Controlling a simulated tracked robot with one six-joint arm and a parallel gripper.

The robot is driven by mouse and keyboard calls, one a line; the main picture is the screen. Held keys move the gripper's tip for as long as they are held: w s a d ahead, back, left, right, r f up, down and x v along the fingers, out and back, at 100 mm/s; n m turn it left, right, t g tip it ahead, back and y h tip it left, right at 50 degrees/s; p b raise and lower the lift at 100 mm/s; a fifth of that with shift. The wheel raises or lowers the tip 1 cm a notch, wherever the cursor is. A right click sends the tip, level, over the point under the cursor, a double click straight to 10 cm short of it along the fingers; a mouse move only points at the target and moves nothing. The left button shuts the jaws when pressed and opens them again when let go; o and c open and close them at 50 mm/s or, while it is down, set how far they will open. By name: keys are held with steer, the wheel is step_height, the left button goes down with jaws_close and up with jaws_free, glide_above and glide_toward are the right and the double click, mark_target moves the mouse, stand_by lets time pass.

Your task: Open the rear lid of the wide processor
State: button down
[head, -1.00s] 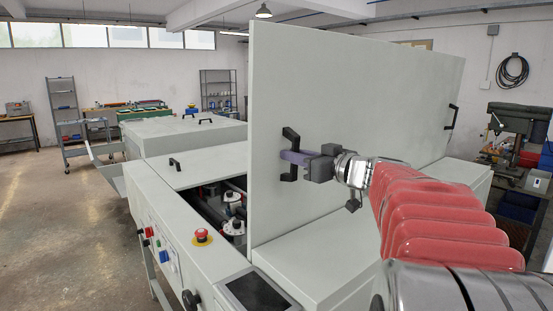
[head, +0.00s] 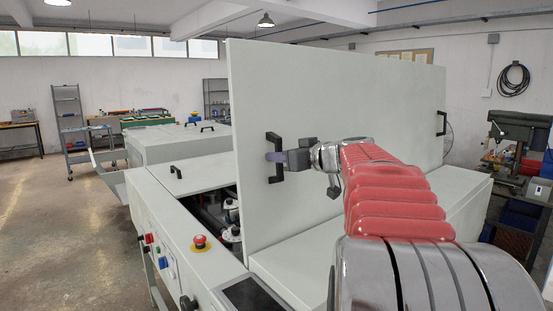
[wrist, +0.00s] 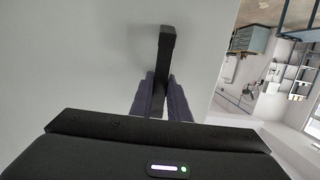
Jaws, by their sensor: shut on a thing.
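The raised lid (head: 350,105) of the wide processor (head: 215,270) stands as a large pale panel, close to upright, in the head view. It has a black handle (head: 275,174) at its left and another black handle (head: 441,123) at its right edge. My gripper (head: 276,157) is shut on the left handle. In the wrist view the fingers (wrist: 160,98) clasp the black handle bar (wrist: 166,45) from both sides against the lid's pale face. Some of the processor's inside, with rollers and white gears (head: 230,225), shows left of the lid.
A flat closed lid (head: 190,172) with its own handle lies left of the opening. A red stop button (head: 199,241) and a dark screen (head: 255,295) sit on the near edge. A drill press (head: 520,135) stands at the right. The floor at the left is clear.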

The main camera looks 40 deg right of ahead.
steer(key=c, duration=1.7)
jaws_free()
steer(key=shift+s, duration=0.1)
steer(key=s, duration=0.4)
steer(key=s+r, duration=0.1)
steer(key=s, duration=0.4)
steer(key=s+r, duration=0.1)
steer(key=s, duration=0.3)
steer(key=shift+s+a+r, duration=0.15)
steer(key=shift+r, duration=0.1)
